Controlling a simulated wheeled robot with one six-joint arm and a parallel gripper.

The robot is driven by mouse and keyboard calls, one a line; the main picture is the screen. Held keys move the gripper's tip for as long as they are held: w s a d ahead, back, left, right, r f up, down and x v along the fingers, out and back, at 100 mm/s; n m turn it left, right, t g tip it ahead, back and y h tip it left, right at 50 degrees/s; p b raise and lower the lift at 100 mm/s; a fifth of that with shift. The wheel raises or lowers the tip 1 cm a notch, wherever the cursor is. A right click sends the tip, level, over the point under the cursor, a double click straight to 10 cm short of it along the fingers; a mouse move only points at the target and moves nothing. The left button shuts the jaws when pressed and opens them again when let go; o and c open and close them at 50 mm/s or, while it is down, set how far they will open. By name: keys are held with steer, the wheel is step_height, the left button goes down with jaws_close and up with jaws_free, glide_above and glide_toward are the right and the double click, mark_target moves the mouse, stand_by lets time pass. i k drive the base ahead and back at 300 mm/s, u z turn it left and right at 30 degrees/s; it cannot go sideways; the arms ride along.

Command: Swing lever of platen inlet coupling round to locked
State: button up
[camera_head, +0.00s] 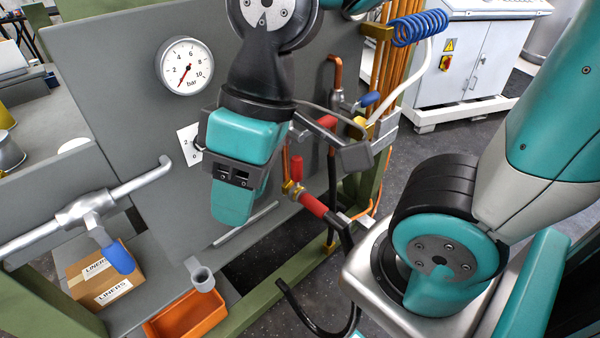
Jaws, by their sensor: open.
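No label marks the platen inlet coupling, and I cannot tell which fitting it is. A brass fitting (291,189) with a red sleeve (312,204) sits low on the panel's right side, to the lower right of my gripper. A second red part (327,121) and a small blue handle (370,98) are higher up by the copper pipework. My gripper (278,150) hangs in front of the grey panel with its dark fingers wide apart, empty as far as I see. Its teal body and right finger hide part of the fittings. No contact with a lever is visible.
The grey panel (120,70) carries a pressure gauge (187,66). At left, a silver pipe (60,230) has a blue handle (118,258). Below are a cardboard box (105,275) and an orange bin (187,315). A blue coiled hose (418,28) and white cabinet (465,60) stand behind.

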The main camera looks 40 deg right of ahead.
mark_target(296, 160)
steer(key=z, duration=2)
steer(key=k, duration=0.4)
steer(key=u, duration=0.65)
